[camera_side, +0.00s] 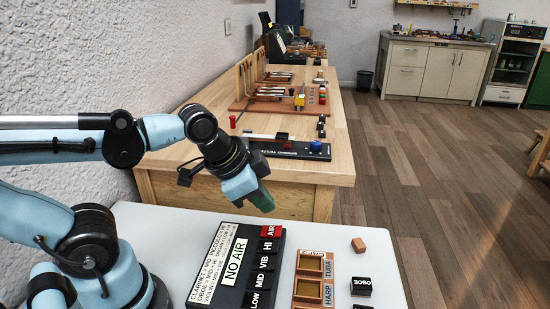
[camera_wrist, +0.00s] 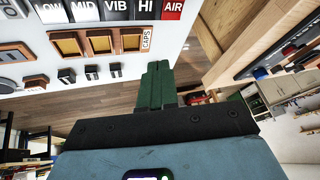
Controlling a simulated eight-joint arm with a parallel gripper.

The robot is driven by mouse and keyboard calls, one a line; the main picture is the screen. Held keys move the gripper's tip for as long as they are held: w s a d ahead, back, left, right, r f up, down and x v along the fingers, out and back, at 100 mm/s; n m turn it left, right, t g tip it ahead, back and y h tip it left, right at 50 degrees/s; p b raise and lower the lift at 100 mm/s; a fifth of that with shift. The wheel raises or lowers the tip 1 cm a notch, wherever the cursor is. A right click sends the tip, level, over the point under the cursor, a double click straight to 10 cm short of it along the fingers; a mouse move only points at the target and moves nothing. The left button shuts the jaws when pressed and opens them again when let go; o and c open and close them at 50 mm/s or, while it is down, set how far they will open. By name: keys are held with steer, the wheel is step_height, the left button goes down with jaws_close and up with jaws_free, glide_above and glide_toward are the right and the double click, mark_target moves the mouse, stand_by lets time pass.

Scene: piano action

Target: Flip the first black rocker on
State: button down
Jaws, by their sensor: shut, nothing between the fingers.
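A black switch panel (camera_side: 205,290) lies on the white table with a "NO AIR" display (camera_side: 234,262). Along its right side is a row of rockers: a red AIR rocker (camera_side: 271,231) at the far end, then black HI (camera_side: 267,246), VIB (camera_side: 265,262), MID (camera_side: 261,279) and LOW (camera_side: 260,298). In the wrist view the row runs from LOW (camera_wrist: 50,10) to AIR (camera_wrist: 172,9) at the top edge, partly cut off. I cannot tell which way the rockers are tilted. My gripper (camera_side: 264,203) is shut and empty, with green fingers, above the panel's far end, apart from it.
A wooden tray (camera_side: 296,293) labelled CAPS, TUBA and HARP lies right of the panel. A brown block (camera_side: 358,245) and a black OBOE block (camera_side: 361,287) lie farther right. A wooden bench (camera_side: 325,186) with other devices stands behind the white table. A wall is at left.

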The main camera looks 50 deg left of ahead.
steer(key=s+d+r+m+g, duration=0.1)
steer(key=s+d+m+g, duration=0.2)
steer(key=m, duration=0.6)
step_height(320, 180, up, 2)
steer(key=r+m+g, duration=0.1)
steer(key=m+g, duration=0.1)
steer(key=m, duration=1.1)
glide_above(266, 301)
steer(key=s+a, duration=0.2)
steer(key=shift+w+d+f+h, duration=0.1)
steer(key=shift+d+f+h, duration=0.05)
steer(key=shift+f+h, duration=0.15)
steer(key=shift+w+d+f, duration=0.25)
steer(key=shift+f, duration=2.05)
steer(key=shift+w+d+f, duration=0.2)
steer(key=shift+f, duration=2.1)
steer(key=shift+w+d+f, duration=0.25)
steer(key=shift+f, duration=2.05)
